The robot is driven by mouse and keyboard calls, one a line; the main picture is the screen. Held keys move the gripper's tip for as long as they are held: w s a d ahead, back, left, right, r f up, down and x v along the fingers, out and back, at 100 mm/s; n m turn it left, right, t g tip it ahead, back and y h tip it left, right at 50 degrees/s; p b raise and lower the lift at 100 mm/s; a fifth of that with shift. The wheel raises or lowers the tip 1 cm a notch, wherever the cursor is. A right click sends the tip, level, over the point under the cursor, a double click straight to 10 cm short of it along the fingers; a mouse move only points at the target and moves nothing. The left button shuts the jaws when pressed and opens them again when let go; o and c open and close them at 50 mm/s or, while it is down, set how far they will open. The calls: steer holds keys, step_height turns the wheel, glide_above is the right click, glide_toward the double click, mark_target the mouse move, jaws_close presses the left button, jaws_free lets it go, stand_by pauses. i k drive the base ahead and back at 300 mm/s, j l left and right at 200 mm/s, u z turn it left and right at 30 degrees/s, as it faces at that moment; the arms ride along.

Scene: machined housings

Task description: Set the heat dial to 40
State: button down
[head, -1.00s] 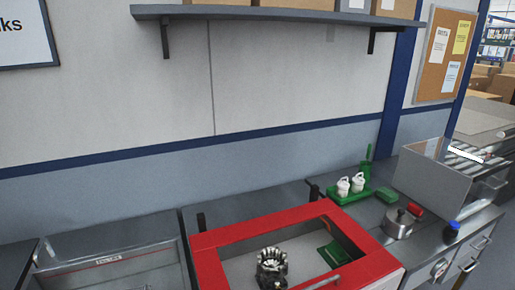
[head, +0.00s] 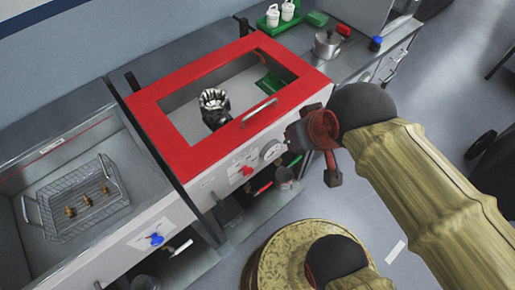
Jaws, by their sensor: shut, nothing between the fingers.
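A round pale dial (head: 271,150) is on the front panel of the red-framed cabinet (head: 160,125), right of a red knob (head: 247,170). The dial's numbers and pointer are too small to read, and I cannot tell for sure that it is the heat dial. My gripper (head: 332,178), dark red, is in the air in front of the cabinet, to the right of the dial in the picture and apart from it. It is shut and empty. Its fingers are small and partly unclear.
A dark clawed part (head: 213,104) stands inside the cabinet window. A bar handle (head: 259,112) juts from its front edge. At left, a sink-like bay holds a wire basket (head: 80,199), with a blue knob (head: 156,239) below. A pot (head: 327,44) stands on the right counter.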

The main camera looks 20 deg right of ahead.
mark_target(248, 171)
steer(key=k+l+z, duration=0.15)
steer(key=k+l, duration=0.25)
steer(key=k+l+z, duration=0.15)
steer(key=k+l, duration=0.25)
steer(key=l, duration=0.3)
